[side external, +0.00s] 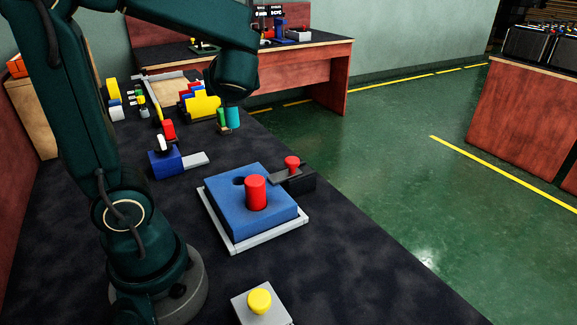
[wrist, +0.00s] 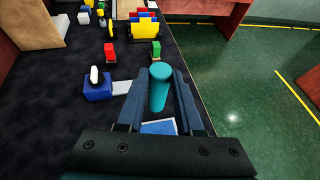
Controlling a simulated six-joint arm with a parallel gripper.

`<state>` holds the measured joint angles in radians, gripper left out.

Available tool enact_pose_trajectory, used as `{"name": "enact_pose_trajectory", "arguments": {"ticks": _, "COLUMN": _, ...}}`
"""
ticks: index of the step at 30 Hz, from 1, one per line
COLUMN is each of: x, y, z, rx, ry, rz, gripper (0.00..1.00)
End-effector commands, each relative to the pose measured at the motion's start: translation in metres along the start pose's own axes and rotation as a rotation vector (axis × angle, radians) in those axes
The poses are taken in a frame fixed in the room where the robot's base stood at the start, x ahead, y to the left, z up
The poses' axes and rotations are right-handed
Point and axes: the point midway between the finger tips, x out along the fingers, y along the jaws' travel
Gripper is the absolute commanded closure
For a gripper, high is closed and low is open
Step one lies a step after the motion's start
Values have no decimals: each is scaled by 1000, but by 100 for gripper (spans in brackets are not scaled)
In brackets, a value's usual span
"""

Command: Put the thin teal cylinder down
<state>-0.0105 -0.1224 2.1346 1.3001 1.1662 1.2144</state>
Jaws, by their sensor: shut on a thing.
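The thin teal cylinder (wrist: 159,87) stands between the two fingers of my gripper (wrist: 160,110) in the wrist view. The fingers are shut on it. In the side external view the teal cylinder (side external: 233,117) shows below the end of my arm, near the far right edge of the dark table. My gripper's fingers are hard to make out there. I cannot tell from these views how far the cylinder's lower end is above the table.
A green block (side external: 221,117) is close to the cylinder in the picture. A yellow piece (side external: 204,106) with coloured plates stands behind. A blue block (side external: 250,200) with a red cylinder (side external: 256,191) sits nearer. A red block (wrist: 109,53) and a blue box (wrist: 97,90) are to the left.

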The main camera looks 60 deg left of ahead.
Motion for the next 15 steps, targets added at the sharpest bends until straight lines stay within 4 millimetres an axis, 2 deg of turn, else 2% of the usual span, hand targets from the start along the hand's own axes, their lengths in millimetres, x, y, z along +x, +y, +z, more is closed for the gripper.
{"name": "enact_pose_trajectory", "arguments": {"ticks": 3, "x": -19, "y": -3, "z": -8, "rx": 13, "ry": -2, "rz": -7, "gripper": 100}}
{"name": "enact_pose_trajectory", "arguments": {"ticks": 8, "x": -40, "y": 0, "z": -15, "rx": 27, "ry": -8, "rz": -4, "gripper": 100}}
{"name": "enact_pose_trajectory", "arguments": {"ticks": 15, "x": -20, "y": 3, "z": -61, "rx": 41, "ry": -11, "rz": 8, "gripper": 100}}
